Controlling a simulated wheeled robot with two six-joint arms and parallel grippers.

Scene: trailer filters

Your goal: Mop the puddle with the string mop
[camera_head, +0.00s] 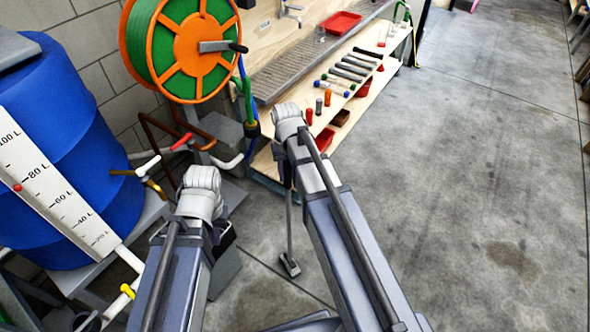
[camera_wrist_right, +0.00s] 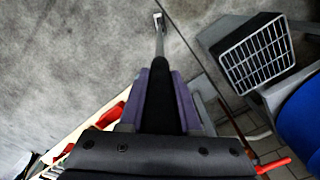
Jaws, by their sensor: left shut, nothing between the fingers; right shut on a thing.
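My right gripper (camera_wrist_right: 170,105) is shut on the dark upper shaft of a long-handled tool (camera_wrist_right: 159,45). In the head view the shaft hangs down below my right wrist to a small grey head (camera_head: 289,265) at the floor. I see no strings on it and cannot tell whether it is the string mop. My left gripper (camera_head: 203,185) is at the end of the left arm, with its fingers mostly hidden, and holds nothing that I can see. A brownish patch (camera_head: 513,262) marks the floor at the right; I cannot tell whether it is wet.
A grey container with a white grille (camera_wrist_right: 258,53) stands beside the tool. A blue barrel (camera_head: 75,150) and a hose reel (camera_head: 190,45) are at the left. A bench holding several small items (camera_head: 348,70) and a red tray (camera_head: 340,25) runs along the wall. The concrete floor at right is open.

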